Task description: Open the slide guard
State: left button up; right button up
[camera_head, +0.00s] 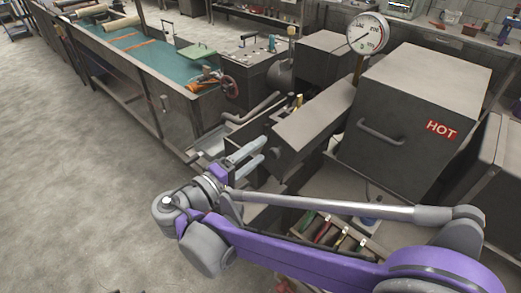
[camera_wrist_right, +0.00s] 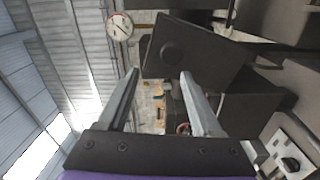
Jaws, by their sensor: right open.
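A long dark grey box-shaped cover (camera_head: 318,115), which looks like the slide guard, slopes in the middle of the head view. Its near end carries a round dark knob (camera_head: 279,154). In the right wrist view the end face (camera_wrist_right: 200,55) and its round knob (camera_wrist_right: 172,53) lie beyond the fingertips. My right gripper (camera_head: 264,151) is open and empty, with its fingers pointing at this near end. Whether a fingertip touches it cannot be told. In the wrist view the open fingers (camera_wrist_right: 160,75) are well apart. My left gripper is not in view.
A large grey box marked HOT (camera_head: 415,100) with a bar handle (camera_head: 380,134) stands right of the guard. A dial gauge (camera_head: 367,34) rises behind. A tool tray (camera_head: 330,232) lies below my right arm.

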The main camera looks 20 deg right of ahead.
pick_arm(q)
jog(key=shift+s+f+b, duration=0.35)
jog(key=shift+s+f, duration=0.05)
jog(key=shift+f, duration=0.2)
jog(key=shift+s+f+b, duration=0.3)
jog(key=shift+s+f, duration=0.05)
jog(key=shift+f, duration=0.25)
pick_arm(e)
jog(key=v, duration=0.9)
jog(key=shift+c, duration=0.2)
